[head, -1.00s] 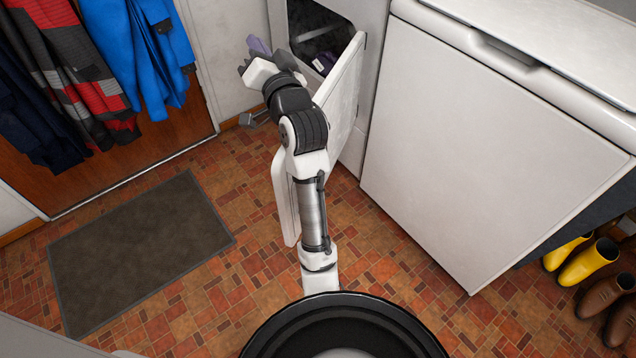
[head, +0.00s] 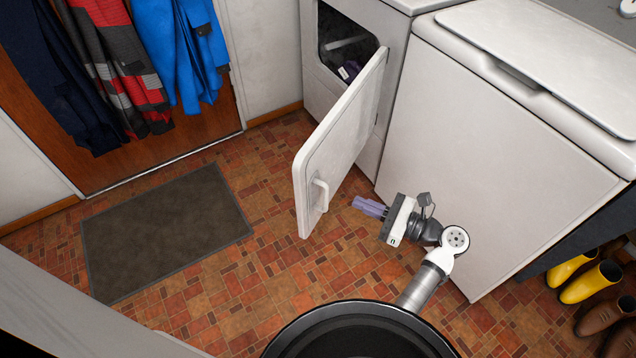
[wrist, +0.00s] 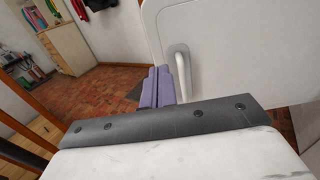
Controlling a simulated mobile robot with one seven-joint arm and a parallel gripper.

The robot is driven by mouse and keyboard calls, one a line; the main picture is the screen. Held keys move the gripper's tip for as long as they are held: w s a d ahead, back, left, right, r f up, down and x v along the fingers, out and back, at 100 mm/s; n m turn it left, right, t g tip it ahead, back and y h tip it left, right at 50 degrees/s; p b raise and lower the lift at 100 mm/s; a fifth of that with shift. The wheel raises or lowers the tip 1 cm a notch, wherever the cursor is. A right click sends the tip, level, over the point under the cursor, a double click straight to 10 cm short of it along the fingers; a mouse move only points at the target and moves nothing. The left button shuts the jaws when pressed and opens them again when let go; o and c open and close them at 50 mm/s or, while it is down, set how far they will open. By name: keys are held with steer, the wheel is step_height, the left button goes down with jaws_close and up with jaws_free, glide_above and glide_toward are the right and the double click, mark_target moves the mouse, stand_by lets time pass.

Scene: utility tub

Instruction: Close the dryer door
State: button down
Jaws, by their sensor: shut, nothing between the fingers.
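The dryer door (head: 340,140) is white and stands open in the head view, swung out from the dryer's front. The dryer (head: 390,75) has a dark opening with purple-grey items inside. My gripper (head: 360,205) has purple fingers, shut and empty, pointing left to the right of the door's lower free edge. In the wrist view my gripper's fingers (wrist: 156,88) show in front of the door (wrist: 245,50) and its curved handle (wrist: 180,72). I cannot tell the exact gap.
A white chest-like appliance (head: 500,130) stands right of the dryer. Yellow boots (head: 590,282) are at the far right. A dark mat (head: 165,230) lies on the tiled floor, and coats (head: 120,60) hang at upper left. Floor left of the door is clear.

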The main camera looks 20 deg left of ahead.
mark_target(306, 180)
steer(key=a, duration=0.4)
steer(key=w+a+p, duration=0.1)
steer(key=a, duration=0.7)
steer(key=shift+w+a+p, duration=0.25)
steer(key=shift+w+p, duration=0.05)
steer(key=shift+w, duration=0.05)
